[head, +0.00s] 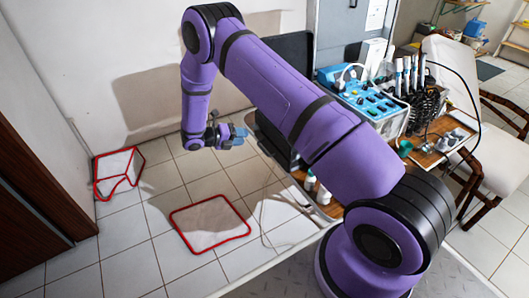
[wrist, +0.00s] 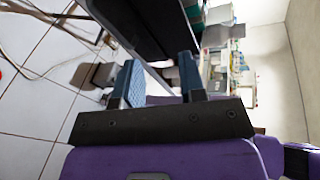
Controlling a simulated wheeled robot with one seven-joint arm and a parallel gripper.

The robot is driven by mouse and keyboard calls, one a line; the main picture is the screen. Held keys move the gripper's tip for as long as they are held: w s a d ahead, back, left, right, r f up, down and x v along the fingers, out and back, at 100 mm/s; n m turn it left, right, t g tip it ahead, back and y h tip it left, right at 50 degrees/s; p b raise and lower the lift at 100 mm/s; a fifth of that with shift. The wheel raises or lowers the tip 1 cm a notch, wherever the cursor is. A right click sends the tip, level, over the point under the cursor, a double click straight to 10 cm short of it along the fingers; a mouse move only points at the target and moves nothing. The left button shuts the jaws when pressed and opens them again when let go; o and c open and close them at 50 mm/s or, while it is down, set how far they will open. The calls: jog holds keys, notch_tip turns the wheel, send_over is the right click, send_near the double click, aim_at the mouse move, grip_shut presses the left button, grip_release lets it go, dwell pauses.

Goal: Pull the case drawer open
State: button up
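The portable dental case (head: 365,98) has a blue control top with knobs and a silver edge. It stands on a wooden stand right of my arm in the head view. My arm covers much of its left side, and I cannot make out the drawer there. My gripper (head: 238,137) hangs left of the case, apart from the blue top. In the wrist view my gripper (wrist: 160,82) has its two blue fingers apart with nothing clearly held. A dark panel (wrist: 142,25) lies just beyond the fingers; I cannot tell whether they touch it, or whether it is the drawer.
Bottles (head: 323,193) stand on the lower shelf. A cream chair (head: 480,110) is at right. Thin cables trail near the stand. Floor at left is mostly clear.

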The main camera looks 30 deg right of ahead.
aim_at(264, 150)
notch_tip(264, 150, down, 10)
jog(key=r+n+t+h, duration=0.1)
jog(key=n+t, duration=0.1)
jog(key=n, duration=0.2)
jog(key=x, duration=0.7)
jog(key=s+x, duration=0.1)
jog(key=x, duration=0.2)
jog(key=shift+d+f, duration=0.2)
jog(key=shift+f, duration=0.1)
grip_shut()
